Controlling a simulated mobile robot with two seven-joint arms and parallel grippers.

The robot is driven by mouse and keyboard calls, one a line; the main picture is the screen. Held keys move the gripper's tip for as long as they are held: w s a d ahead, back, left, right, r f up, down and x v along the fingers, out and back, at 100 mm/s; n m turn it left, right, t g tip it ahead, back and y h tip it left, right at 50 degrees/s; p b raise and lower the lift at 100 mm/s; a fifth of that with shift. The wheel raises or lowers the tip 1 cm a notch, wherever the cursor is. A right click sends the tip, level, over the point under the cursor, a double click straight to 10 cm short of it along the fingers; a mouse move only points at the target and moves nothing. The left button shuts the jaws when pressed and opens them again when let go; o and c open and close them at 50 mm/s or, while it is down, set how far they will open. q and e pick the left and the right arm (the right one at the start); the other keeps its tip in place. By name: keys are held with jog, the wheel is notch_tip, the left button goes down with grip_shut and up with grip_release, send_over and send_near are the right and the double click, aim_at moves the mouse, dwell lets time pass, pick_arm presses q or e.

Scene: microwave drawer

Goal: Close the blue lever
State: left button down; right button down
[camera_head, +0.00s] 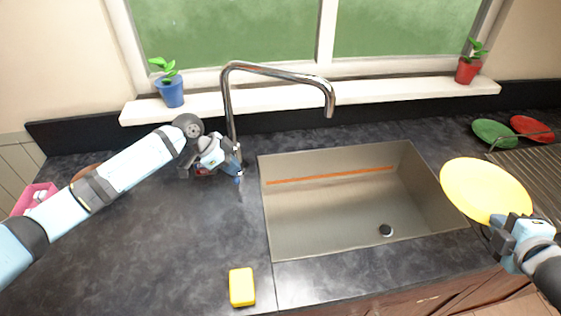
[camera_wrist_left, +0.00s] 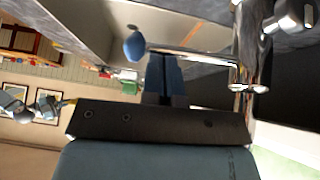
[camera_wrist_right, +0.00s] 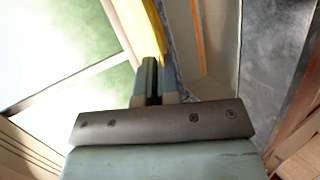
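The blue lever's round blue tip (camera_wrist_left: 134,46) shows in the left wrist view, on a thin metal rod that runs right to the chrome faucet (camera_wrist_left: 243,60). In the head view the blue tip (camera_head: 238,180) is a small spot at the faucet's base. My left gripper (camera_wrist_left: 164,58) has its fingers together, with the tips right at the rod, close to the blue tip. I cannot tell whether they touch it. My right gripper (camera_head: 497,222) is shut on the edge of a yellow plate (camera_head: 486,190), over the sink's right side; the plate also shows in the right wrist view (camera_wrist_right: 145,30).
The sink (camera_head: 335,225) is empty except for its drain. A yellow sponge (camera_head: 242,287) lies on the front counter. Green (camera_head: 494,132) and red (camera_head: 532,127) plates lie at the back right by a rack (camera_head: 535,170). Potted plants (camera_head: 170,90) stand on the sill.

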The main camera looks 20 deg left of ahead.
pick_arm(q)
jog(key=b+v, duration=0.2)
jog(key=v, duration=1)
jog(key=shift+s, duration=0.15)
